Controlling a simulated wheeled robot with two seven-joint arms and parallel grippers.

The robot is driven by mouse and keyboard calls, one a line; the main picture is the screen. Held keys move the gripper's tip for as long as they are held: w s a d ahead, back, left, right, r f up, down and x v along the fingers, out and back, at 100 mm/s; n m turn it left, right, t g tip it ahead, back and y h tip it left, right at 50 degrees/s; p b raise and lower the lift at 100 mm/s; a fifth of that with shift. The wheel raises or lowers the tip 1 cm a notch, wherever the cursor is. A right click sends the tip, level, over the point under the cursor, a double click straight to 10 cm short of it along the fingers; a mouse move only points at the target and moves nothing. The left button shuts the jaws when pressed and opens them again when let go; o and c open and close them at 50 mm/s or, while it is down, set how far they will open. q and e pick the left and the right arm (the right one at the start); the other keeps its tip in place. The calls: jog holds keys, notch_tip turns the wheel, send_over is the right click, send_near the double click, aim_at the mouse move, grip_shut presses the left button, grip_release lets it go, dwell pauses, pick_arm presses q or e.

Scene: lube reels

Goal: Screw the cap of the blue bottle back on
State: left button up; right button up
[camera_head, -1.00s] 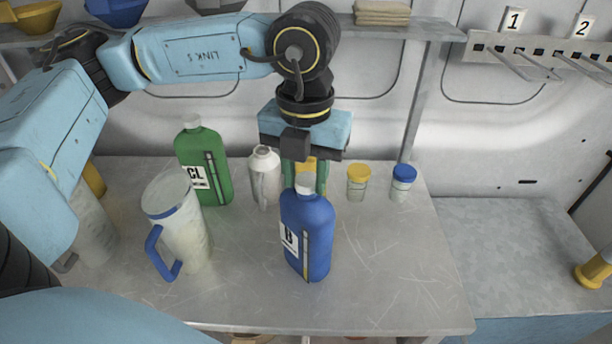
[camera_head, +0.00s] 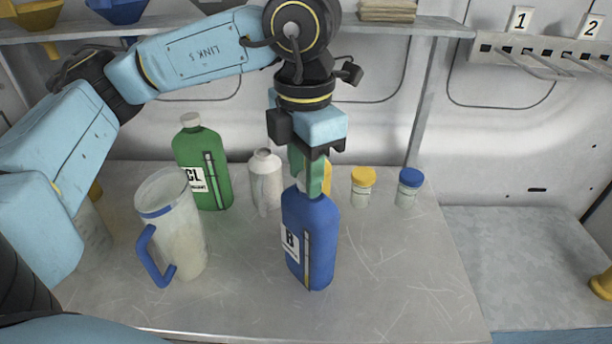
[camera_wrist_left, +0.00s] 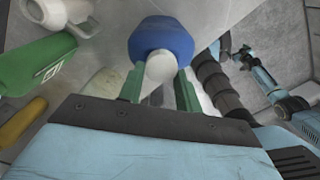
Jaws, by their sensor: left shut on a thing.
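The blue bottle (camera_head: 311,240) stands upright on the metal table, near its middle, with a label on its left side. My left gripper (camera_head: 309,185) points down over its top and is shut on the white cap. The fingers mostly hide the cap in the head view. In the left wrist view the white cap (camera_wrist_left: 160,66) sits between the two green fingers (camera_wrist_left: 160,86), at the top of the blue bottle (camera_wrist_left: 160,36). How far the cap is threaded cannot be seen.
A clear jug with a blue handle (camera_head: 175,235) and a green bottle (camera_head: 203,168) stand left of the blue bottle. A white bottle (camera_head: 266,182) stands behind it. A yellow-lidded jar (camera_head: 362,186) and blue-lidded jar (camera_head: 409,187) stand behind right. The table's right front is clear.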

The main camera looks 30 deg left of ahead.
pick_arm(q)
jog(key=shift+m, duration=0.3)
jog(key=m+b, duration=0.2)
jog(key=m, duration=0.1)
jog(key=shift+f+m, duration=0.2)
jog(key=shift+m, duration=0.1)
jog(key=shift+w+a+r+m, duration=0.1)
jog(key=shift+r+m, duration=0.05)
jog(key=shift+m, duration=0.65)
jog(key=shift+w+m+b, duration=0.1)
jog(key=shift+m+b, duration=0.7)
jog(key=shift+m, duration=0.8)
jog(key=shift+a+m, duration=0.1)
jog(key=shift+m, duration=0.9)
